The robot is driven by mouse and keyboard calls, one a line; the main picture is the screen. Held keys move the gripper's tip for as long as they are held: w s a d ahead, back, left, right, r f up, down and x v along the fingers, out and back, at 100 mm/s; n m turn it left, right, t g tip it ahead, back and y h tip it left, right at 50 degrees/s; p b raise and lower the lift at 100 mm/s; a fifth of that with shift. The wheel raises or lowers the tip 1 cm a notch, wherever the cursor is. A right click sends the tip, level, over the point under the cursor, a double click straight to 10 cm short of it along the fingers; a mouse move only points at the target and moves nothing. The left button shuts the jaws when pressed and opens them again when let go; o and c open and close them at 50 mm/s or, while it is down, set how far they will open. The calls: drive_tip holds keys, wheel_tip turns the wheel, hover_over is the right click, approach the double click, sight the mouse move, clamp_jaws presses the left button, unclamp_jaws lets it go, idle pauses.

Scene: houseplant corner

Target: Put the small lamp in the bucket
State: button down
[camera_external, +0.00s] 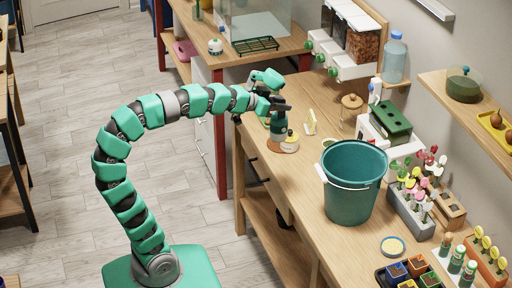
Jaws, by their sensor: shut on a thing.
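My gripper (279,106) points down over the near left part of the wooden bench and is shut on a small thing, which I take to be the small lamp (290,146). Its pale round base and yellowish part show below and right of the jaws; the jaws hide the rest. It is at or just above the bench top; I cannot tell if it touches. The teal bucket (350,205) stands upright on the bench to the right and nearer the camera. Its top is open, its white handle hangs over the near side, and no contents show inside.
A pale yellow wedge-like thing (311,122) and a cork-topped jar (351,108) stand behind. A planter of flowers (412,210) is close right of the bucket. A small dish (393,246) and seedling tray (408,273) lie in front.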

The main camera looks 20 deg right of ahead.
wheel_tip(320, 180, up, 11)
drive_tip(key=shift+f, duration=0.2)
drive_tip(key=s+d+m+g+p, duration=0.2)
drive_tip(key=s+d+p, duration=1)
drive_tip(key=s, duration=0.5)
wheel_tip(320, 180, down, 23)
drive_tip(key=d+b, duration=0.1)
drive_tip(key=shift+w+b, duration=0.15)
drive_tip(key=shift+b, duration=0.25)
drive_tip(key=shift+d, duration=0.1)
